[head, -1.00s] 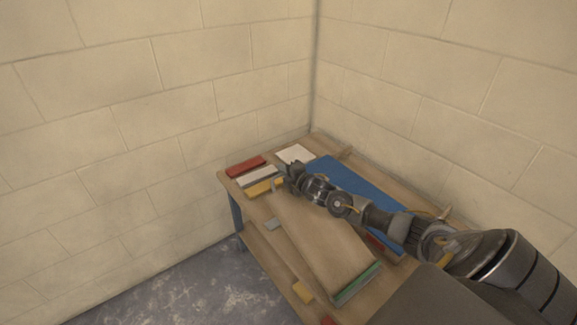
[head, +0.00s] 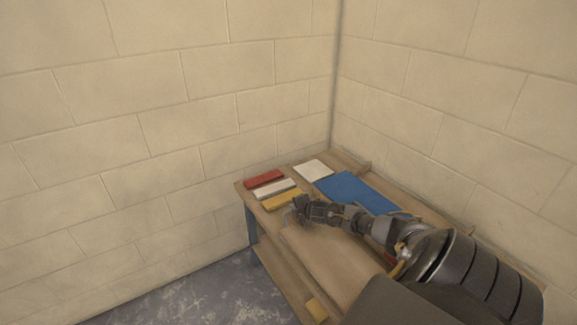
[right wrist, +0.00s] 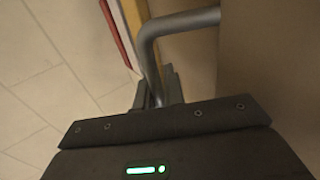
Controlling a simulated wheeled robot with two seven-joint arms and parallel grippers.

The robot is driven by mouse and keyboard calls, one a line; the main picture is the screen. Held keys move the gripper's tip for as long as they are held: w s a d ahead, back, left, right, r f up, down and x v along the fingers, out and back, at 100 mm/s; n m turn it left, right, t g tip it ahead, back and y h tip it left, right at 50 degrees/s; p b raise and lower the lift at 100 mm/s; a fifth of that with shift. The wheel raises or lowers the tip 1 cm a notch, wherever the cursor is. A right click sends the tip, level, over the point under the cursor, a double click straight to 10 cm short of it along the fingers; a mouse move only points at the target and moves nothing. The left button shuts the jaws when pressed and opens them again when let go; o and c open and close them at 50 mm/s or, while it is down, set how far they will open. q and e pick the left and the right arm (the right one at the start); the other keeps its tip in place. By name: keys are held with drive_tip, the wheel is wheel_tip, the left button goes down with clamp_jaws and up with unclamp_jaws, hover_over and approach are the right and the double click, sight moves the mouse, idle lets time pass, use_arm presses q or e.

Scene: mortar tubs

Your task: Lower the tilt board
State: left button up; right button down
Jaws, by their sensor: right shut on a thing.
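The tilt board (head: 325,255) is a wide brown panel on the wooden bench, with its near part hidden by my own body. It also fills the right side of the right wrist view (right wrist: 270,60). A grey bent bar handle (right wrist: 180,23) runs from the board's edge down between my right gripper's fingers (right wrist: 158,92). In the head view my right gripper (head: 296,212) is at the board's far end, shut on the handle. The handle is too small and covered to make out there. My left gripper is out of view.
Red (head: 264,179), white (head: 274,188) and yellow (head: 282,199) slabs lie at the bench's far left. A white slab (head: 313,170) and a blue panel (head: 355,192) lie behind my right arm. Block walls close off the back and right. Floor (head: 215,290) is clear at left.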

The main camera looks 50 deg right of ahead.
drive_tip(key=shift+s+a+f, duration=0.1)
drive_tip(key=shift+s+f, duration=0.1)
drive_tip(key=shift+f, duration=0.2)
drive_tip(key=c, duration=1.9)
unclamp_jaws()
drive_tip(key=shift+c, duration=0.2)
drive_tip(key=o, duration=0.4)
drive_tip(key=shift+w+f, duration=0.1)
drive_tip(key=shift+f, duration=0.05)
drive_tip(key=shift+o, duration=0.2)
drive_tip(key=shift+w, duration=0.1)
drive_tip(key=shift+s+r, duration=0.45)
drive_tip(key=shift+r, duration=0.05)
drive_tip(key=p+v, duration=0.1)
drive_tip(key=v, duration=0.7)
drive_tip(key=shift+s+a+p, duration=0.1)
drive_tip(key=shift+s+p, duration=0.1)
drive_tip(key=shift+p, duration=0.15)
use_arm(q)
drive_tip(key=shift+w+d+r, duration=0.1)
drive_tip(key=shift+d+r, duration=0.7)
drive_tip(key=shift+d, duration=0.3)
use_arm(e)
drive_tip(key=shift+s+a+r, duration=0.15)
drive_tip(key=shift+s+r, duration=0.25)
drive_tip(key=shift+s, duration=0.05)
